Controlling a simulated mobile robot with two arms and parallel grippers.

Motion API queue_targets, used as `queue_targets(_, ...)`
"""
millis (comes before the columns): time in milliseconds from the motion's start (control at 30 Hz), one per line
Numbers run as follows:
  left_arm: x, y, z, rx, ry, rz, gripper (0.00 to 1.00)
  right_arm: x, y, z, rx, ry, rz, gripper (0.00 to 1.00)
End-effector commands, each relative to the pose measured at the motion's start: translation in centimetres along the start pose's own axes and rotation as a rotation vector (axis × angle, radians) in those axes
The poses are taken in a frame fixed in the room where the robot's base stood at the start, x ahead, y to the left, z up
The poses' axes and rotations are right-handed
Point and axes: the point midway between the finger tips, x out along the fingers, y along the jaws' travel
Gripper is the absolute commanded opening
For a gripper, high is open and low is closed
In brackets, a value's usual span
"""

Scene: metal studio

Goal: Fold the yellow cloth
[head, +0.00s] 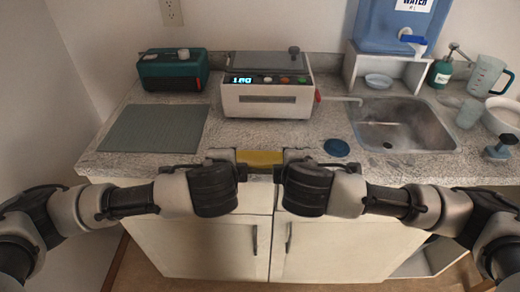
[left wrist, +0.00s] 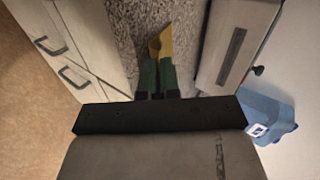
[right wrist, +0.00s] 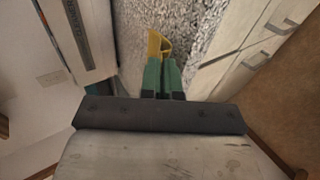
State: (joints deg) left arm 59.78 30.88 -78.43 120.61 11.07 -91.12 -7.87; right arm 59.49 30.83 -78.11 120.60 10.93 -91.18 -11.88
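The yellow cloth (head: 260,158) is a short band at the counter's front edge, between my two grippers. My left gripper (head: 237,162) is at its left end and my right gripper (head: 285,162) at its right end. In the left wrist view the cloth (left wrist: 163,40) runs out from between the closed green fingertips (left wrist: 156,61). In the right wrist view it (right wrist: 157,42) also starts at the closed fingertips (right wrist: 159,62) and looks bent or bunched. Both grippers look shut on it. The ends inside the fingers are hidden. I cannot tell whether its middle touches the counter.
A white device with a lit display (head: 267,97) stands behind the cloth. A grey-green mat (head: 155,128) and a teal box (head: 173,70) are on the left. A blue disc (head: 337,147) and the sink (head: 400,125) are on the right. Speckled counter (head: 235,132) is free between mat and device.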

Motion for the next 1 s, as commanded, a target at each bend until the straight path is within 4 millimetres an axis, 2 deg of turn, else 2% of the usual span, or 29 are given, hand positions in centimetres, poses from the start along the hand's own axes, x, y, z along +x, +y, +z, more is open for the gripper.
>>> queue_targets(167, 0.0, 0.0, 0.0, 0.0, 0.0, 0.0, 0.0, 0.0, 0.0, 0.0, 0.0, 0.0, 0.0, 0.0)
queue_targets(467, 0.0, 0.0, 0.0, 0.0, 0.0, 0.001, 0.45, 0.0, 0.0, 0.0, 0.0, 0.0, -0.001, 0.45)
queue_targets(767, -0.4, -0.3, 0.0, -0.001, 0.0, 0.001, 0.47, -0.4, 0.3, 0.0, 0.001, 0.001, -0.001, 0.47)
queue_targets(1000, -3.6, -2.0, -0.2, -0.001, 0.004, 0.001, 0.47, -3.6, 2.0, 0.0, 0.0, 0.004, -0.001, 0.47)
